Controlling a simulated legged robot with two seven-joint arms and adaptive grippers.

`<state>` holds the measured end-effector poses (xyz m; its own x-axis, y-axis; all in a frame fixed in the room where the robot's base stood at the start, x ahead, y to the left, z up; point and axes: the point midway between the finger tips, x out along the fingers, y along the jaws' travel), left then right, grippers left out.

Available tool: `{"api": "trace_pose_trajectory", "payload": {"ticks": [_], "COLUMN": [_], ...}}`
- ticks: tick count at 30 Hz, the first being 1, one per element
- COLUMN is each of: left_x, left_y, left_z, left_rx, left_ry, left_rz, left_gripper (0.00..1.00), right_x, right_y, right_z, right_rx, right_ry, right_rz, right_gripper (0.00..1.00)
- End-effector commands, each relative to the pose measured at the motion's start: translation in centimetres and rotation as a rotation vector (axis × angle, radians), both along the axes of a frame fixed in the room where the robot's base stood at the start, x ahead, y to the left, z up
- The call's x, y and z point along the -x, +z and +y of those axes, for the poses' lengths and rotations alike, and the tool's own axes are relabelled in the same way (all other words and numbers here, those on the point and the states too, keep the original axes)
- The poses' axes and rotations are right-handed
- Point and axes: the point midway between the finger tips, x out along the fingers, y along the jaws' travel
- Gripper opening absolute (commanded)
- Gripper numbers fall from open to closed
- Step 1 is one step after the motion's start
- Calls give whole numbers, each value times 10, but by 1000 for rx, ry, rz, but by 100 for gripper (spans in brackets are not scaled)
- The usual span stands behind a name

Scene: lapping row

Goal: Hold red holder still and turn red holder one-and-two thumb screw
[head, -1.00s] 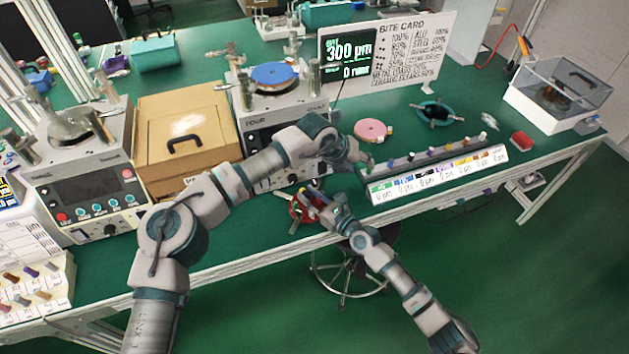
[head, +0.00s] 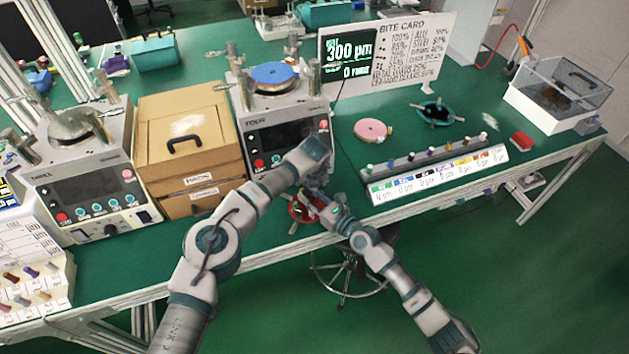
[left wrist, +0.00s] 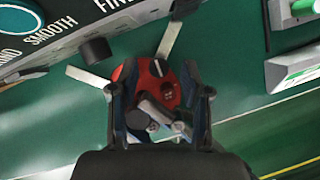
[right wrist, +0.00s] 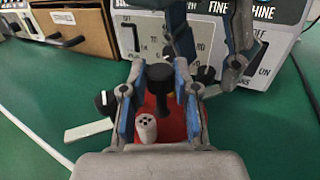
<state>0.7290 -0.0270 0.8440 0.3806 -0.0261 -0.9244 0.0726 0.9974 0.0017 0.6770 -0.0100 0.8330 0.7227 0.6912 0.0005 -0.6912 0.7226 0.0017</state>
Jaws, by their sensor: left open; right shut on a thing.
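The red holder (head: 299,209) lies on the green table near the front edge, below the middle machine. My right gripper (head: 324,204) is shut on the holder; its fingers flank the red body in the right wrist view (right wrist: 172,128). A black-headed thumb screw (right wrist: 160,82) stands up between those fingers, beside a grey cylinder (right wrist: 146,129). My left gripper (head: 312,186) is open just above the holder, pointing down. In the left wrist view its fingers lie on either side of the red body (left wrist: 158,82), with pale flat arms sticking out. Which screw is the one-and-two is unclear.
The lapping machine (head: 284,133) stands close behind the holder. A labelled rack with several coloured knobs (head: 437,172) lies to the right, with a pink disc (head: 372,131) behind it. A wooden drawer box (head: 190,140) stands left. The table's front edge is close.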

Motion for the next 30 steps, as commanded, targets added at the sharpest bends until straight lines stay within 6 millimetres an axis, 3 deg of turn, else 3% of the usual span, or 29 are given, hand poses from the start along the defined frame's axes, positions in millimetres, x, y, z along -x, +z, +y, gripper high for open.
{"api": "trace_pose_trajectory", "payload": {"ticks": [12, 13, 18, 30], "left_x": [-3, -3, -3, -3], "left_y": [-9, -9, -8, -9], "left_z": [0, 0, 0, 1], "left_rx": [0, 0, 0, 3], "left_ry": [0, 0, 0, -43], "left_rz": [1, 1, 1, 2], "left_gripper": [48, 45, 2, 0], "right_x": [0, 0, 0, 0], "right_y": [0, 0, 0, 0], "right_z": [0, 0, 0, 0], "right_rx": [0, 0, 0, 0], "right_ry": [0, 0, 0, 1], "right_rz": [1, 1, 1, 1], "right_gripper": [0, 0, 0, 0]}}
